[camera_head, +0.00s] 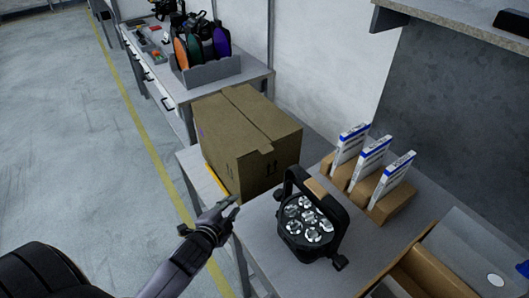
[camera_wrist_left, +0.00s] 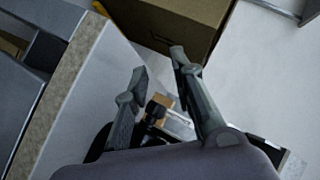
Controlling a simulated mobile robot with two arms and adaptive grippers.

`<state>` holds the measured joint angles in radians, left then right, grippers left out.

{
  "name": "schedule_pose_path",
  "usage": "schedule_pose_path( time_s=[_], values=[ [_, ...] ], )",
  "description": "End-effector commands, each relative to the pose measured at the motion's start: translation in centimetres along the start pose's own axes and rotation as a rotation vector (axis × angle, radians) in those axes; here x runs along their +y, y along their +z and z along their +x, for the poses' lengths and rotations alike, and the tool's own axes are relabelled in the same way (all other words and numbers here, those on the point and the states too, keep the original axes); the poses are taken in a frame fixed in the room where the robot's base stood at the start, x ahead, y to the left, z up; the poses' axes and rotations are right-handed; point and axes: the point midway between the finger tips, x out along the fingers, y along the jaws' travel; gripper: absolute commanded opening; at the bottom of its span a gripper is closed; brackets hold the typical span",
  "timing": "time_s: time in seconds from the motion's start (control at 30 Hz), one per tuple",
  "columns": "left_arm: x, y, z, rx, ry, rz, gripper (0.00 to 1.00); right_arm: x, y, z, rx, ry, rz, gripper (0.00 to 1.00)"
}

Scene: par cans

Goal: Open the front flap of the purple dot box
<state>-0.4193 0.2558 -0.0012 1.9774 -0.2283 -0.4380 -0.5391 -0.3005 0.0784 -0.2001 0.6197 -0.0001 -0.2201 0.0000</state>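The closed brown cardboard box (camera_head: 240,140) stands on the grey table, with a small purple mark on its left side. A seam runs across its top, and dark arrow prints show near a lower corner. My left gripper (camera_head: 229,204) is in front of the box's lower near-left corner, by the table edge. In the left wrist view the gripper (camera_wrist_left: 160,65) is open, with nothing between its fingers. The lower part of the box (camera_wrist_left: 175,18) shows beyond the fingertips there, and they seem apart from it. My right gripper is not in view.
A black par can light (camera_head: 308,222) stands right of the gripper. Behind it, brown holders carry several white-and-blue packs (camera_head: 369,163). An open carton (camera_head: 425,268) is at lower right. Another bench (camera_head: 235,82) with coloured discs is behind. Open floor (camera_head: 75,130) lies to the left.

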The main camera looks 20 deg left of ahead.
Motion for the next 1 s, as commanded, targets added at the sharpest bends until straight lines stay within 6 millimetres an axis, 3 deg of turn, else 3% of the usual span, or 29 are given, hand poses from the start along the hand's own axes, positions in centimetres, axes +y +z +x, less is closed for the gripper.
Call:
schedule_pose_path(
  time_s=[0.2,0.4,0.67,1.0],
  values=[
    [-3.1,-0.3,2.4,0.181,-0.180,0.304,0.23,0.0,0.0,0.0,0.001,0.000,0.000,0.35],
    [-4.5,-0.8,2.7,0.301,-0.297,0.501,0.23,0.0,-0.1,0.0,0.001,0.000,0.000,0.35],
    [-5.1,-1.4,3.1,0.349,-0.342,0.570,0.23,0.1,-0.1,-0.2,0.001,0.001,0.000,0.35],
    [-6.5,-3.8,8.2,0.348,-0.342,0.567,0.23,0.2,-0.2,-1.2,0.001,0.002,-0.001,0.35]
  ],
)
